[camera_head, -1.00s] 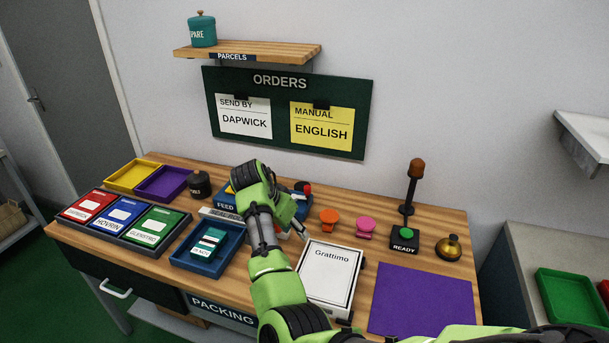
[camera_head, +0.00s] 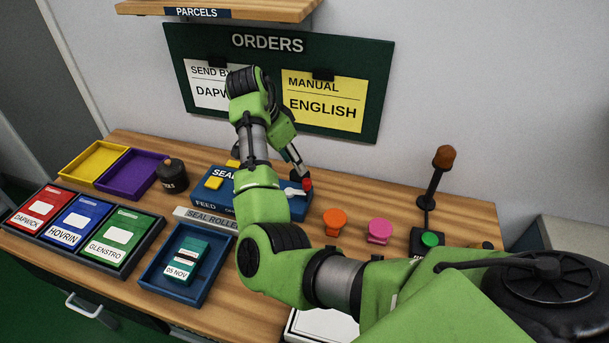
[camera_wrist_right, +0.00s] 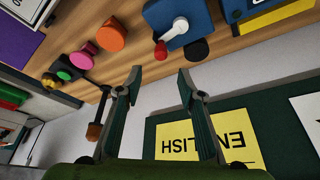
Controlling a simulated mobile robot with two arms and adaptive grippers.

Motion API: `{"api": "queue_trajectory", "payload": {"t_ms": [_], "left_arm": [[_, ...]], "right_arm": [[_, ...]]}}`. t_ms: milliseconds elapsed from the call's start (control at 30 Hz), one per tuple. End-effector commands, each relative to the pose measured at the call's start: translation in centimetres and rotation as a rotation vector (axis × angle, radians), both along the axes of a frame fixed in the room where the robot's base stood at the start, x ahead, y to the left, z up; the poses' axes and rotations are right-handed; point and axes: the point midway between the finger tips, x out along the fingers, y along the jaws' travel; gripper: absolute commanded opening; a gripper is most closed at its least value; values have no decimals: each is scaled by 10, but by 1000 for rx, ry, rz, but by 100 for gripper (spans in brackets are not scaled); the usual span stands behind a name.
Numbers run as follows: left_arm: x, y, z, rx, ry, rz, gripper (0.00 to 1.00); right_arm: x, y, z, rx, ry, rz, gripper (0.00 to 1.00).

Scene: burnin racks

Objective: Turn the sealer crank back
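The blue sealer (camera_head: 220,200) stands on the wooden bench, marked SEAL and FEED. Its crank is a silver lever (camera_head: 293,192) with a red knob (camera_head: 307,184) at the sealer's right end. In the right wrist view the silver lever (camera_wrist_right: 176,30) and red knob (camera_wrist_right: 160,50) show beyond the fingertips. My right gripper (camera_head: 297,165) is above and behind the knob in the head view. In the right wrist view my right gripper (camera_wrist_right: 158,78) is open, with nothing between its fingers. My right forearm hides part of the sealer. My left gripper is not in view.
An orange knob (camera_head: 335,220) and a pink knob (camera_head: 379,230) stand right of the sealer. Farther right is a lamp post (camera_head: 437,180) with a green button (camera_head: 431,239). The orders board (camera_head: 215,50) hangs behind. A blue tray (camera_head: 160,284) holds a teal packet.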

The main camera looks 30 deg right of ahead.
Motion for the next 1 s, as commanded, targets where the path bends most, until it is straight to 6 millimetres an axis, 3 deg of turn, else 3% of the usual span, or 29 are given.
{"api": "queue_trajectory", "payload": {"t_ms": [167,300,500,900,933,1000], "left_arm": [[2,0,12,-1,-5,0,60],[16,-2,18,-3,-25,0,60],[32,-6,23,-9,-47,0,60],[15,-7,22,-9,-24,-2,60],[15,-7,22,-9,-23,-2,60],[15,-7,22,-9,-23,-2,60]], "right_arm": [[0,-16,-35,-1,5,0,36],[1,-26,-61,1,5,0,36],[2,-36,-86,-1,2,0,36],[3,-40,-95,0,-1,0,36],[3,-40,-95,0,-1,0,33],[3,-40,-95,-1,-1,0,15]]}}
